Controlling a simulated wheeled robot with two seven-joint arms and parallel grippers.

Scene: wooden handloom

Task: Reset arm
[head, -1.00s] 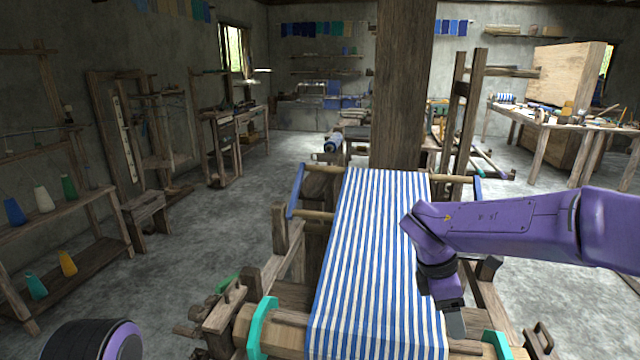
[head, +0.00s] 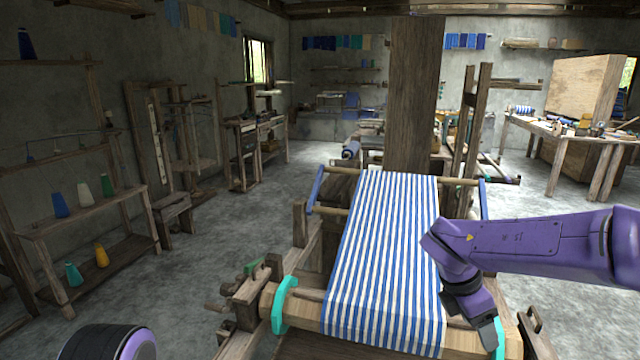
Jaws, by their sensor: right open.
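My right arm comes in from the right in the head view, purple and black, over the right side of the wooden handloom (head: 300,237). My right gripper (head: 491,338) points down at the loom's near right end, by the right edge of the striped cloth (head: 385,265). It is open, and nothing shows between its fingers. The blue and white cloth lies stretched over the loom and down over the front beam (head: 470,341). Only a round purple and black part of my left arm shows at the bottom left; the left gripper is out of view.
A teal ring (head: 284,304) sits at the beam's left end. A wooden post (head: 413,95) rises behind the cloth. A shelf with several thread cones (head: 85,195) stands at the left. A cluttered table (head: 570,135) stands at the back right. Grey floor is clear left of the loom.

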